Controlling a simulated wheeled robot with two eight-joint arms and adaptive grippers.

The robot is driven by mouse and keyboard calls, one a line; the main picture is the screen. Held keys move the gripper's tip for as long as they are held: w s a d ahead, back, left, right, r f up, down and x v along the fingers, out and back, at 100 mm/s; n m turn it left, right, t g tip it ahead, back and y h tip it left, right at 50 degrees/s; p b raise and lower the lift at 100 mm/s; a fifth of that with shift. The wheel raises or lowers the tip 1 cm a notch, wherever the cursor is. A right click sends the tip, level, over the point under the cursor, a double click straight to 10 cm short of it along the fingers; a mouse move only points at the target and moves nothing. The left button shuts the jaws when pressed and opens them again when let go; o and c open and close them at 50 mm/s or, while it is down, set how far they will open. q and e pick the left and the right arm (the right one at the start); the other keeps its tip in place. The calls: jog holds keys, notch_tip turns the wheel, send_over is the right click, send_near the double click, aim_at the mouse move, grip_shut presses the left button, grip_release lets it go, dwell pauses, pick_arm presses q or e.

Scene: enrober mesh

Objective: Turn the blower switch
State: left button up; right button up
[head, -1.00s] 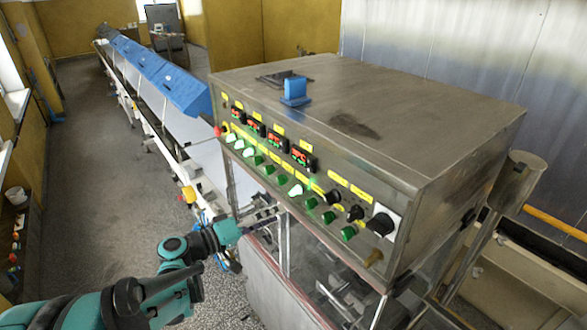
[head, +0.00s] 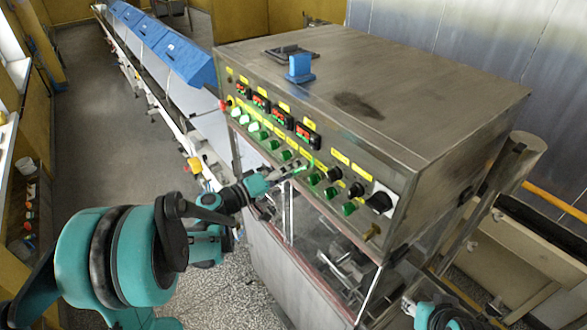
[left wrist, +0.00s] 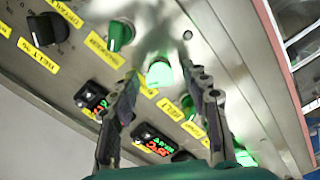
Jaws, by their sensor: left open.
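The control panel (head: 315,150) on the steel cabinet carries a row of green switch knobs, some lit. I cannot read which label marks the blower switch. My left gripper (head: 303,169) is at the middle of this row, its fingers open toward the panel. In the left wrist view, the open fingers (left wrist: 163,78) are on either side of a brightly lit green knob (left wrist: 158,73); I cannot tell whether they touch it. An unlit green knob (left wrist: 121,35) is beside it. Part of my right arm shows at the bottom right, its finger state unclear.
Black rotary knobs (head: 356,189) and a larger black switch (head: 380,202) are on the panel's right. Red digital displays (head: 306,133) are above the green row. A blue block (head: 300,68) stands on the cabinet top. A blue-covered conveyor (head: 185,58) runs back left.

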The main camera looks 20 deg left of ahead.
pick_arm(q)
jog(key=shift+c, duration=0.4)
grip_shut()
jog(key=shift+n+b, duration=3.7)
jog(key=shift+n, duration=2.2)
